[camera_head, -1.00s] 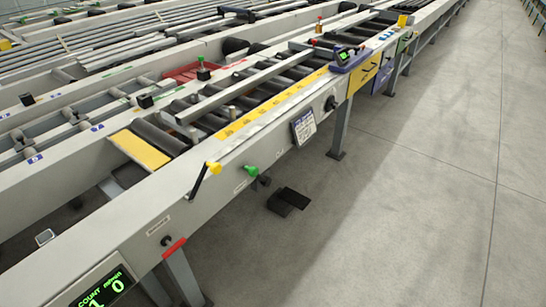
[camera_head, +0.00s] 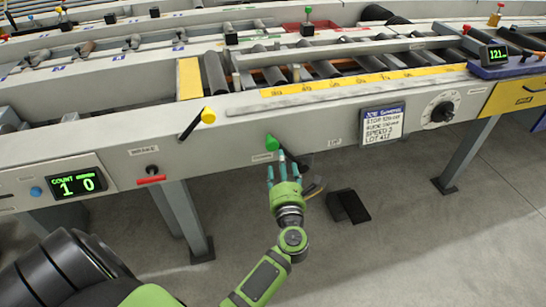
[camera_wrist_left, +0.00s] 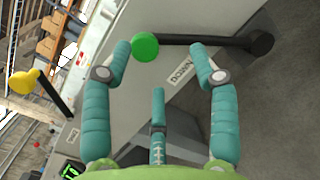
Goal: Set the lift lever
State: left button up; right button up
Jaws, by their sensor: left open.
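A lever with a green knob (camera_head: 272,142) is on the grey front rail. In the left wrist view the green knob (camera_wrist_left: 145,47) sits at the end of a black arm (camera_wrist_left: 200,40) running to a dark pivot at right. A small label beside it seems to read "DOWN". My left gripper (camera_head: 280,168) is open just below the green knob, its fingers pointing up at the rail. In the wrist view its teal fingers (camera_wrist_left: 160,68) are spread, one tip near or against the knob; contact is unclear. Nothing is held.
A yellow-knobbed lever (camera_head: 208,116) is left of the green one. Left of that are a red-handled control (camera_head: 151,179) and a count display (camera_head: 77,185). A job card (camera_head: 381,125) and a dial (camera_head: 441,110) are to the right. A black pedal (camera_head: 348,206) lies on the floor.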

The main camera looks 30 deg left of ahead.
aim_at(272, 147)
pick_arm(q)
jog(key=w+a+n, duration=0.1)
jog(key=a, duration=0.1)
jog(key=w+a+r+n, duration=0.1)
jog(key=w+a, duration=0.1)
jog(key=w+a+n+g, duration=0.1)
jog(key=a+n, duration=0.1)
jog(key=shift+w+a+r+y, duration=0.2)
jog(key=shift+w+a+y, duration=0.05)
jog(key=shift+y, duration=0.05)
grip_shut()
